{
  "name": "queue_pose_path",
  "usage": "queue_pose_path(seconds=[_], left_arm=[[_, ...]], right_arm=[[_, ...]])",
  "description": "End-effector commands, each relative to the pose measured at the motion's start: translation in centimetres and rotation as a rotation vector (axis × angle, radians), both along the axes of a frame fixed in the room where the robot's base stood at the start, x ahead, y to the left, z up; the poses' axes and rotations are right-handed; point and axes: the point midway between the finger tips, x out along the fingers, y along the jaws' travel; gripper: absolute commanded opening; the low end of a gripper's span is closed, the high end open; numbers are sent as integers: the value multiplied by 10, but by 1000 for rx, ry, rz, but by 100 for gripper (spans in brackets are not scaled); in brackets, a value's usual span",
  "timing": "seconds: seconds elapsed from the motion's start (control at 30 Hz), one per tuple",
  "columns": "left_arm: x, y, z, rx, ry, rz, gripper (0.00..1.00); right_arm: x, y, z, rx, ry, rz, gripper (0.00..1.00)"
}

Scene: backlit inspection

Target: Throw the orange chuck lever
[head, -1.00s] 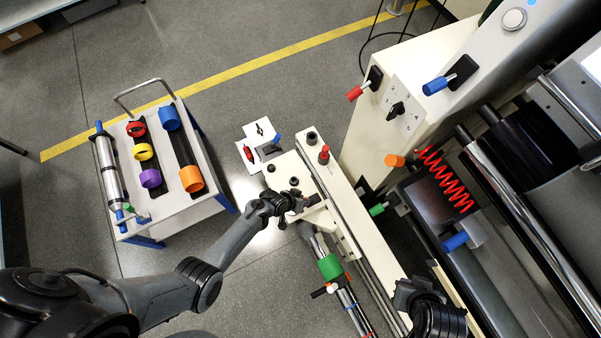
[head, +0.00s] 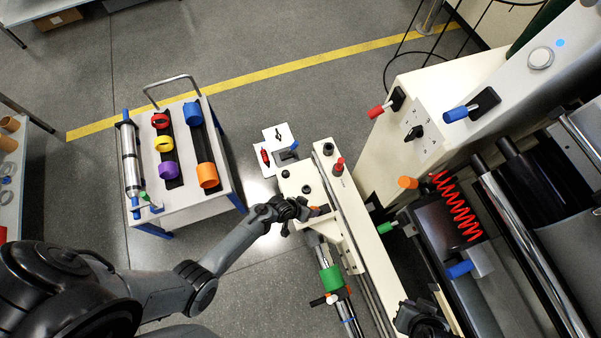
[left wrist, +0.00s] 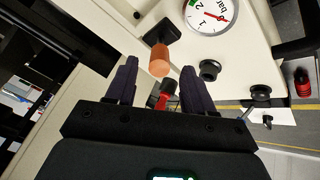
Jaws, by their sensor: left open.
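The orange chuck lever (left wrist: 159,60) is a short orange cylinder on a black mount against a cream panel, in the left wrist view. In the head view an orange bit (head: 319,210) shows just beyond the left gripper. My left gripper (head: 300,211) is at the near end of the cream machine housing. In the left wrist view its two dark fingers (left wrist: 159,68) are apart, with the orange end showing between their tips; I cannot tell if they touch it. My right gripper (head: 420,318) is dark and partly cut off at the bottom edge; its jaws are unclear.
A green-banded shaft (head: 330,279) lies below the left gripper. A trolley (head: 216,196) with coloured rings stands left, with open floor between.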

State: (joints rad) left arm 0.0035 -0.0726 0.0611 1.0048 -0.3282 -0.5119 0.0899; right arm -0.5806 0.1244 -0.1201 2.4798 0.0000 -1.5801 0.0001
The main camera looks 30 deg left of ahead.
Motion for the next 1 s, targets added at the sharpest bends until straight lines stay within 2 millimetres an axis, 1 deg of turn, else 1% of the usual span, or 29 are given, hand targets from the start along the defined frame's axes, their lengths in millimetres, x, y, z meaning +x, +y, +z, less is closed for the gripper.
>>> queue_pose_path(seconds=[0.03,0.1,0.23,0.4,0.57,1.0], left_arm=[[-5,4,13,1,-1,1,53],[-11,8,23,2,1,0,53],[-20,15,40,1,0,0,53],[-29,21,54,1,-1,0,53],[-33,23,60,0,0,0,53],[-33,24,60,1,0,0,53]], right_arm=[[0,0,10,0,0,0,0],[0,0,16,0,0,0,0],[0,0,25,0,-1,0,0],[0,0,31,1,-1,-1,0],[0,1,33,4,0,-3,0],[0,2,33,8,-1,-5,0]])
